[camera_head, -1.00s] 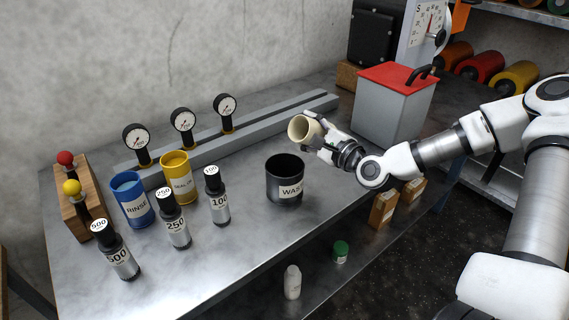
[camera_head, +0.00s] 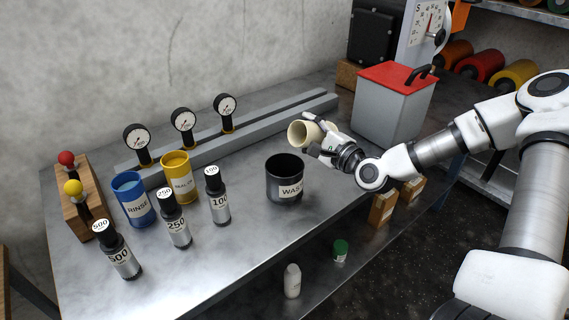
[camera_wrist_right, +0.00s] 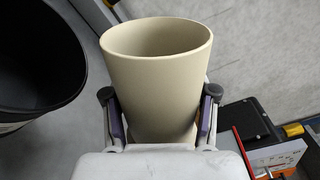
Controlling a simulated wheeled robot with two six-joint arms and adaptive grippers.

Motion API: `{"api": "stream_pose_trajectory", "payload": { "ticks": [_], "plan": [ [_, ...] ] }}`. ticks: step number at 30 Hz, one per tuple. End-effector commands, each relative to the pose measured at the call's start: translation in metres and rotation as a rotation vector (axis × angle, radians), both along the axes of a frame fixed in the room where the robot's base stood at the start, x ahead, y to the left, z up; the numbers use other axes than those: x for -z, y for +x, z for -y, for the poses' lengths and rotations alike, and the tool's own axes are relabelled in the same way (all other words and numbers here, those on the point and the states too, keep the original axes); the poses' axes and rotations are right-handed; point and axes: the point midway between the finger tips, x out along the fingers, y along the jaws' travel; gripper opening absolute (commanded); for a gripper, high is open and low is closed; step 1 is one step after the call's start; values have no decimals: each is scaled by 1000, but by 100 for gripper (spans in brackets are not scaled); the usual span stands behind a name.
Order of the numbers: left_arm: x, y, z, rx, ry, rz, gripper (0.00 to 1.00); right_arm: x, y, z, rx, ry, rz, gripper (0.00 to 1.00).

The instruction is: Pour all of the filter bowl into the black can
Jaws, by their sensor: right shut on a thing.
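The filter bowl, a cream cup (camera_head: 304,134), is held in my right gripper (camera_head: 322,139) above the table, behind and slightly right of the black can. In the head view it is tilted, its mouth towards the left. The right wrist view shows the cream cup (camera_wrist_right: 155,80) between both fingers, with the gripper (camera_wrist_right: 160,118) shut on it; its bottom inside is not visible. The black can (camera_head: 285,183), labelled WASTE, stands upright and open on the table. Its dark rim also shows at the left of the right wrist view (camera_wrist_right: 45,100). My left gripper is not in view.
A blue RINSE can (camera_head: 133,201), a yellow can (camera_head: 177,179) and dark labelled bottles (camera_head: 217,200) stand left of the black can. A grey rail with gauges (camera_head: 185,123) runs behind. A grey bin with red lid (camera_head: 394,103) stands right. The front table is clear.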

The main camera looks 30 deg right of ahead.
Motion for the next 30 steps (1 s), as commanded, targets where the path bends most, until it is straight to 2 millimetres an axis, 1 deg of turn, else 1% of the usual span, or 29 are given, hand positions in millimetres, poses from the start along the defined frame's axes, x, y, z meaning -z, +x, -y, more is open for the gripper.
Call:
{"api": "stream_pose_trajectory", "payload": {
  "ticks": [30],
  "plan": [
    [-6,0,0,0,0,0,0,4,0,-1,-1,-137,12,0]
  ]
}}
